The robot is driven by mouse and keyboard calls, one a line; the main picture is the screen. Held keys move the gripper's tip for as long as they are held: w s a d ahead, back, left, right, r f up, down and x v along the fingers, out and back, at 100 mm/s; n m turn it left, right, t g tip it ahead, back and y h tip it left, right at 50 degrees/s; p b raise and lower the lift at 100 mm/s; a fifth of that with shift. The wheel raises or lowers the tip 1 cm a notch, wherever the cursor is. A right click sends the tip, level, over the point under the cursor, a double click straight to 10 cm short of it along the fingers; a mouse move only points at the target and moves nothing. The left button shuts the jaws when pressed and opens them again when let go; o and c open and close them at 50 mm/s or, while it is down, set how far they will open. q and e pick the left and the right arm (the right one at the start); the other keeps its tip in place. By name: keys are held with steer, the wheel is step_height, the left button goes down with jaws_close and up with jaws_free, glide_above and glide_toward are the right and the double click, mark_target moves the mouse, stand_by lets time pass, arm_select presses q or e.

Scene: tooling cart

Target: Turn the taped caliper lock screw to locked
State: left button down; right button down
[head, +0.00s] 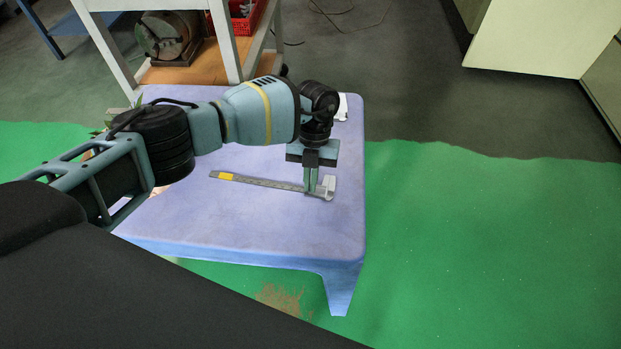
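A grey caliper (268,183) lies flat on the blue-purple table (240,224), with its jaws toward the right. A yellow piece of tape (226,176) shows near the left end of its beam. My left gripper (311,190) points straight down over the jaw end of the caliper, with its fingertips at or just above it. The fingers look close together, and I cannot tell whether they touch or grip anything. The lock screw is not visible; the fingers cover that part of the caliper. My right gripper is out of view.
A small white object (342,107) lies at the table's back right, partly behind my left arm. Behind stands a white-legged cart (223,40) with a red bin (243,18) and a round metal chuck (165,35). Green floor to the right is clear.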

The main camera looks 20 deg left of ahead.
arm_select(q)
steer(key=c, duration=1.9)
jaws_free()
steer(key=shift+c, duration=0.2)
steer(key=shift+w+r, duration=0.2)
steer(key=shift+r, duration=0.25)
steer(key=v, duration=0.6)
steer(key=shift+r, duration=0.4)
steer(key=shift+w, duration=0.15)
